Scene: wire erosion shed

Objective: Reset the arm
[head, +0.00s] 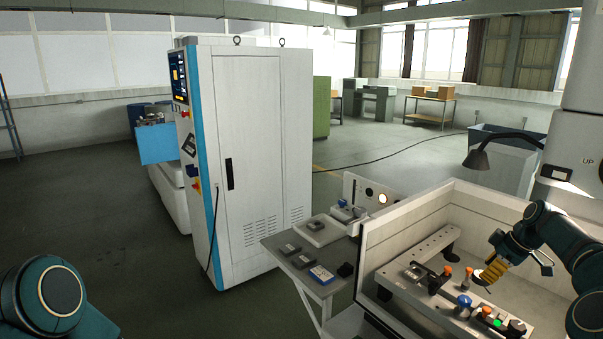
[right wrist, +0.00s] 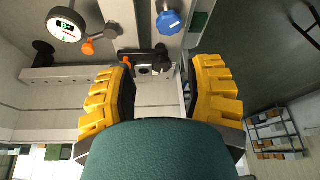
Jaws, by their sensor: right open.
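My right arm (head: 548,236) reaches in from the right over the white-walled machine bay. My right gripper (head: 488,274) has yellow ribbed fingers and hangs tilted above the bay's fixtures. In the right wrist view its fingers (right wrist: 158,78) stand wide apart with nothing held between them. A small dark clamp with a light metal block (right wrist: 150,68) shows beyond the gap, apart from the fingers. My left arm (head: 48,293) shows only as a dark green joint at the lower left; its gripper is outside the picture.
A blue knob (head: 463,301) and a green button (head: 497,323) sit below the right gripper. The bay's white wall (head: 425,213) stands behind it. A lamp (head: 478,159) hangs nearby. A grey side table (head: 292,262) and tall white cabinet (head: 262,140) stand left.

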